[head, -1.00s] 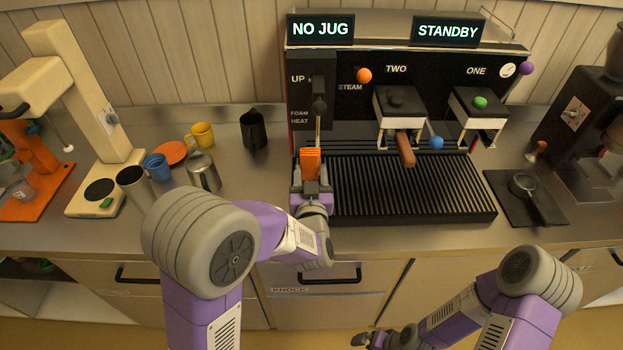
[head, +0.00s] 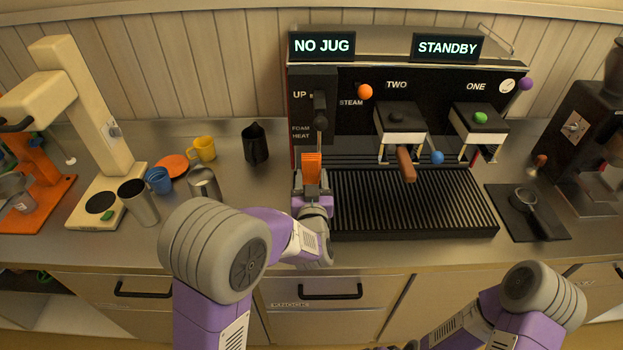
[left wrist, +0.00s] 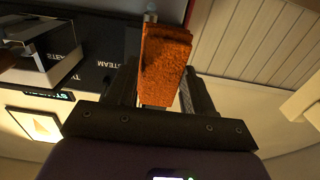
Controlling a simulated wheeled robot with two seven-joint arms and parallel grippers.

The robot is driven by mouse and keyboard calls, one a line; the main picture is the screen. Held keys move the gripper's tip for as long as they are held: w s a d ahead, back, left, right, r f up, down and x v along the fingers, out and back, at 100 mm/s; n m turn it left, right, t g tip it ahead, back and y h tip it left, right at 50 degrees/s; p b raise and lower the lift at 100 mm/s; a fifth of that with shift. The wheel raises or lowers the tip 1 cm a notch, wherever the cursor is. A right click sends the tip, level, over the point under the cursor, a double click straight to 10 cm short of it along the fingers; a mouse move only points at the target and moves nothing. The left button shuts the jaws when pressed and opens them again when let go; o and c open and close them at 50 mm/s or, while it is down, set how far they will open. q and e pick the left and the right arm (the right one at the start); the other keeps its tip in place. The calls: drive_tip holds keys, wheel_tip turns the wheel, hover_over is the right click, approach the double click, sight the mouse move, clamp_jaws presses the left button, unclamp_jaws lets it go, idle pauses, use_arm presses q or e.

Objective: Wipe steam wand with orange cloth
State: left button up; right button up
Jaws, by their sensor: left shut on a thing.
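My left gripper (head: 312,186) is shut on the orange cloth (head: 312,167), in front of the left end of the espresso machine. In the left wrist view the cloth (left wrist: 164,65) stands folded between the two dark fingers. The steam wand (head: 319,134) hangs down at the machine's left side, below a dark knob. Its lower end goes behind or into the cloth in the head view; a small metal tip (left wrist: 150,17) shows just past the cloth in the wrist view. I cannot tell whether they touch. My right gripper (head: 396,348) is barely in frame at the bottom edge.
The drip tray (head: 415,203) lies right of my left gripper. A portafilter handle (head: 406,163) juts out above it. A black jug (head: 255,143), yellow cup (head: 203,148), blue cup (head: 158,180) and metal cups stand to the left. Bare counter lies between.

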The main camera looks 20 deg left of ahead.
use_arm(q)
drive_tip(key=shift+x, duration=0.95)
drive_tip(key=d, duration=0.4)
drive_tip(key=shift+w, duration=0.4)
drive_tip(key=shift+w+a, duration=0.1)
drive_tip(key=shift+w, duration=0.05)
idle(0.3)
drive_tip(key=shift+s+a+b, duration=0.3)
drive_tip(key=shift+a+b, duration=0.05)
drive_tip(key=shift+a, duration=0.65)
drive_tip(key=shift+s+a+b, duration=0.25)
drive_tip(key=shift+a+b, duration=0.1)
drive_tip(key=shift+a, duration=0.65)
drive_tip(key=shift+r, duration=0.1)
